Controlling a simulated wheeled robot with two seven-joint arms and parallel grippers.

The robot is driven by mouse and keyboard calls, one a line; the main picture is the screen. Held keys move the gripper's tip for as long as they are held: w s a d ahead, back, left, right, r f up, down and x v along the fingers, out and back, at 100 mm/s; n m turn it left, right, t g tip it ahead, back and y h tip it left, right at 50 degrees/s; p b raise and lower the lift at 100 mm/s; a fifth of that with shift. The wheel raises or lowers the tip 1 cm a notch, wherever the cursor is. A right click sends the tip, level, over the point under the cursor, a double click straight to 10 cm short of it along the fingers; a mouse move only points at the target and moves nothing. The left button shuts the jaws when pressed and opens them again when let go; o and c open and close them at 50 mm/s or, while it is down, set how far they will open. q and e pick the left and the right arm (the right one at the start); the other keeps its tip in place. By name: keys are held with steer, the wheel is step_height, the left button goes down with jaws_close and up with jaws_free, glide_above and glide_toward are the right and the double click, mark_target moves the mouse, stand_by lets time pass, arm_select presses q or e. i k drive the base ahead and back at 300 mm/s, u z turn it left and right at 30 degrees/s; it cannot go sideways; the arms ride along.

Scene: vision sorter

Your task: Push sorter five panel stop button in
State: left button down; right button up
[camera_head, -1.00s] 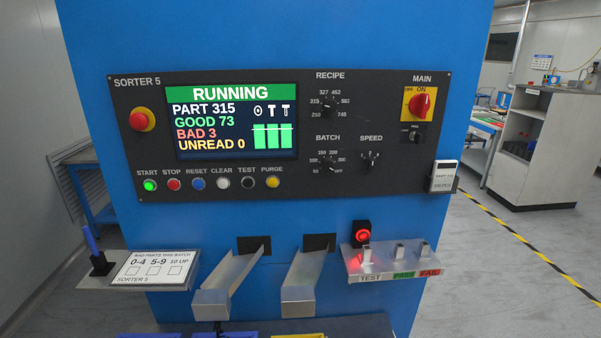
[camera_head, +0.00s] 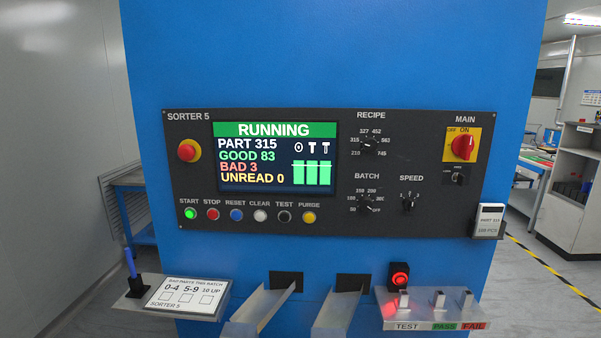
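The sorter 5 panel (camera_head: 330,222) is a dark plate on the blue machine in front of me. Its red stop button (camera_head: 213,214) sits in the lower row, under the label STOP, between the green lit start button (camera_head: 190,214) and the blue reset button (camera_head: 236,214). The screen (camera_head: 274,157) reads RUNNING, PART 315, GOOD 83, BAD 3, UNREAD 0. A larger red mushroom button (camera_head: 189,151) on a yellow base is left of the screen. Neither of my grippers is in view.
A shelf with a card (camera_head: 187,294) and blue pen (camera_head: 131,265) juts out at lower left. Two metal chutes (camera_head: 262,307) and a tray labelled TEST, PASS, FAIL (camera_head: 430,312) stick out below the panel. Nothing stands in front of the panel buttons.

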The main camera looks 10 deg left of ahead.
mark_target(184, 153)
steer(key=z, duration=1.45)
steer(key=k, duration=0.5)
steer(key=u, duration=1.1)
